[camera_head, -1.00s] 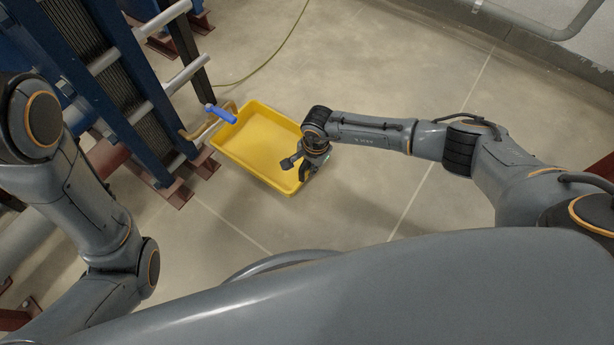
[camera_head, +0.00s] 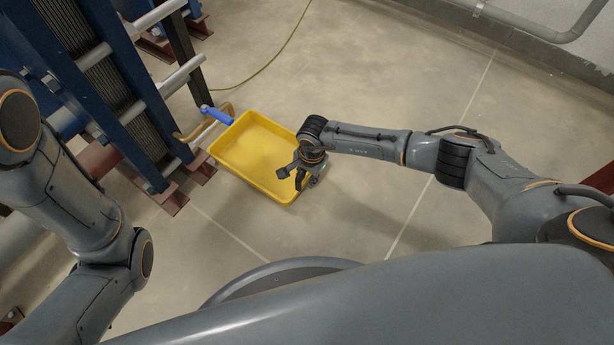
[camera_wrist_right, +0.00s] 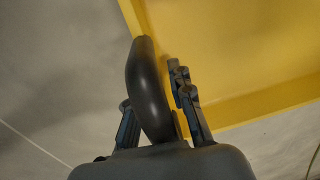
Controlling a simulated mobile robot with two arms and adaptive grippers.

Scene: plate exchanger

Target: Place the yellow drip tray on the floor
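The yellow drip tray (camera_head: 250,158) is low beside the blue plate exchanger, under a blue-handled valve. Whether its underside touches the floor (camera_head: 375,95) is hard to tell. My right gripper (camera_head: 298,178) is at the tray's near right edge. Its fingers are apart, one over the tray's inside and one outside. In the right wrist view the tray (camera_wrist_right: 225,50) fills the upper right, and its wall runs down between the spread fingers (camera_wrist_right: 158,110). A dark rounded part hides some of the gap. My left arm is in view at the left, but its gripper is not.
The exchanger (camera_head: 105,75) stands at the left on red-brown feet (camera_head: 170,198). The blue valve handle (camera_head: 217,115) is near the tray's far left corner. A thin yellow-green cable (camera_head: 262,72) lies behind.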

